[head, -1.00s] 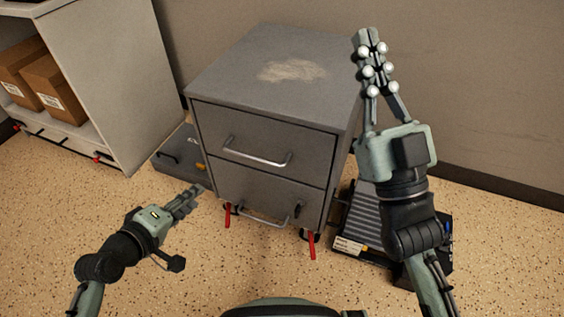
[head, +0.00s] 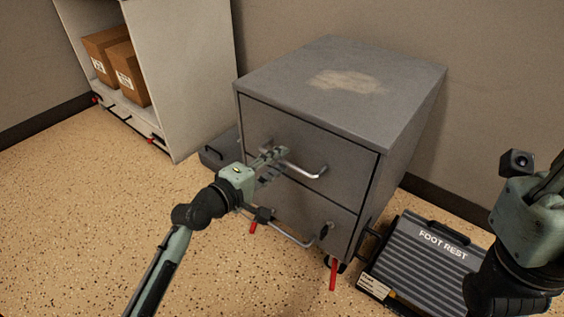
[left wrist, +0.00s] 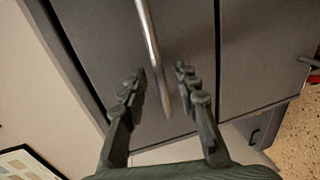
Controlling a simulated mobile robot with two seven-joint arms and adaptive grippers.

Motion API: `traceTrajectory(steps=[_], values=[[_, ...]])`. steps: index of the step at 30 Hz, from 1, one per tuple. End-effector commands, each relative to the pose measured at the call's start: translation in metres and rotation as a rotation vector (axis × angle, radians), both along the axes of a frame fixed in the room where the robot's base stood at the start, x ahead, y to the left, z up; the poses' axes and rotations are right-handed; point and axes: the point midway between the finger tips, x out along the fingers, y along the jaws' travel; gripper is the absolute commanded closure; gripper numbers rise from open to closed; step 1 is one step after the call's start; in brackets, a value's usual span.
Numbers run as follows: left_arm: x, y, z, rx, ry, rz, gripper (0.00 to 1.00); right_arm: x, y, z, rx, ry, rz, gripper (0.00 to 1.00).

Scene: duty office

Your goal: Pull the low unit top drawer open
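The low unit (head: 400,75) is a grey two-drawer cabinet with a pale scuff on top. Its top drawer (head: 350,180) looks flush with the body, closed. The metal bar handle (head: 308,171) of this drawer also shows in the left wrist view (left wrist: 151,45). My left gripper (head: 275,158) is at the left end of the handle. In the left wrist view its fingers (left wrist: 160,85) are apart, with the lower end of the handle between them; I cannot tell whether they touch it. My right gripper (head: 545,180) is at the right edge, its fingers partly cut off.
The bottom drawer has its own handle (head: 280,232) and a lock. Red caster levers (head: 333,275) stick out below. A grey foot rest (head: 425,260) lies right of the unit. A pale shelf with cardboard boxes (head: 127,72) stands at the left. The speckled floor in front is clear.

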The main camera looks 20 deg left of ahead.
Motion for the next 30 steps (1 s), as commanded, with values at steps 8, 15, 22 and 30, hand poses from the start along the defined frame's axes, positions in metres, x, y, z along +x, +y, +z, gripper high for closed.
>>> traceTrajectory(steps=[8,15,22,30], values=[[0.0151,-0.0056,-0.0034,0.000,0.001,-0.001,0.70,0.0009,0.0010,0.0003,-0.009,-0.008,0.000,1.00],[0.0148,-0.0056,-0.0035,0.000,0.002,-0.001,0.77,0.0010,0.0009,0.0004,-0.009,-0.007,-0.001,1.00],[0.0146,-0.0054,-0.0035,0.001,0.001,-0.001,1.00,0.0009,0.0009,0.0004,-0.009,-0.007,-0.001,1.00],[0.0145,-0.0054,-0.0036,0.002,0.002,0.000,1.00,0.0009,0.0009,0.0005,-0.009,-0.008,-0.001,1.00]])
